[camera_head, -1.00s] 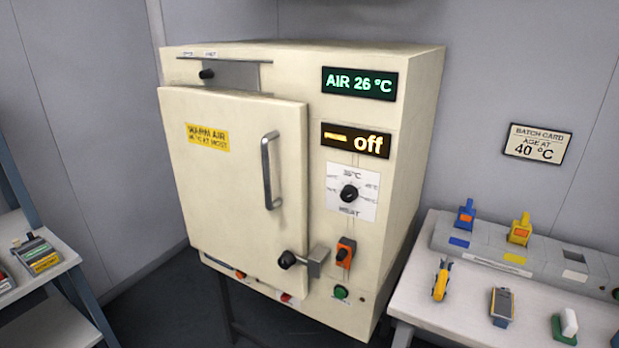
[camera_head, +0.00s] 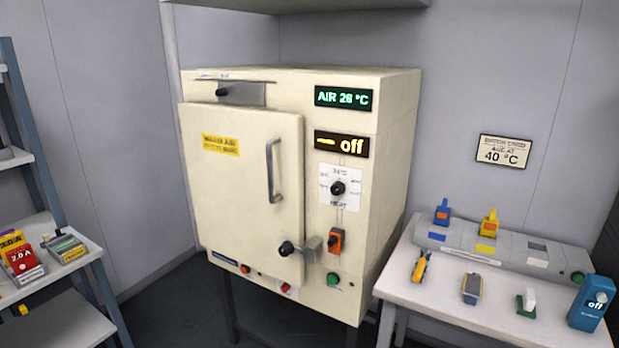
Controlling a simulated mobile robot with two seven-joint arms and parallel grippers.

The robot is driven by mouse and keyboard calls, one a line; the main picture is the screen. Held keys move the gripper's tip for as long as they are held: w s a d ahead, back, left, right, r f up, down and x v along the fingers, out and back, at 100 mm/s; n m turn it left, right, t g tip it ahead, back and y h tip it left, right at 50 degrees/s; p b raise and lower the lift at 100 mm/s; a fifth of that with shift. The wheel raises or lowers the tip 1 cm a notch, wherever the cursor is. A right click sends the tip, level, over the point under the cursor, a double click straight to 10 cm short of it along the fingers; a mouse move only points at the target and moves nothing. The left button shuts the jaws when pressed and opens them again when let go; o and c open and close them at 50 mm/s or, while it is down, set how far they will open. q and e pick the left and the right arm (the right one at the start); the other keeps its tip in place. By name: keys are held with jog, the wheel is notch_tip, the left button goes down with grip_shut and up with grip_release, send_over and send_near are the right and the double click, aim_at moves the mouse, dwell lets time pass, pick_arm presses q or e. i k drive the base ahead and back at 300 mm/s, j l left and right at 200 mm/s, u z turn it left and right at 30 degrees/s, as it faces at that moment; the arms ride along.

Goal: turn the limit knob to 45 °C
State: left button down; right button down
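The cream oven cabinet (camera_head: 392,150) stands in the middle of the head view with its door (camera_head: 235,190) on the left. A black round knob (camera_head: 338,188) sits on a white dial plate marked with °C at the top and HEAT below. The plate's small markings are too blurred to read, and so is the knob's pointer. A green display (camera_head: 343,98) reads AIR 26 °C. An amber display (camera_head: 341,144) reads off. No knob is readably labelled as a limit knob. Neither of my grippers is in view.
An orange switch (camera_head: 336,241) and a green button (camera_head: 333,279) sit below the dial. A batch card (camera_head: 504,151) on the wall reads 40 °C. A white table (camera_head: 400,292) at right holds tools and a blue device (camera_head: 590,304) reading off. A shelf rack (camera_head: 75,248) stands left.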

aim_at(285, 288)
jog(key=i+j, duration=0.2)
jog(key=i+j+z, duration=0.1)
jog(key=j, duration=0.3)
jog(key=i+j, duration=0.2)
jog(key=j, duration=0.15)
jog(key=i+j+z, duration=0.2)
jog(key=i+j, duration=0.15)
jog(key=j, duration=0.3)
jog(key=i+j, duration=0.15)
jog(key=j, duration=0.2)
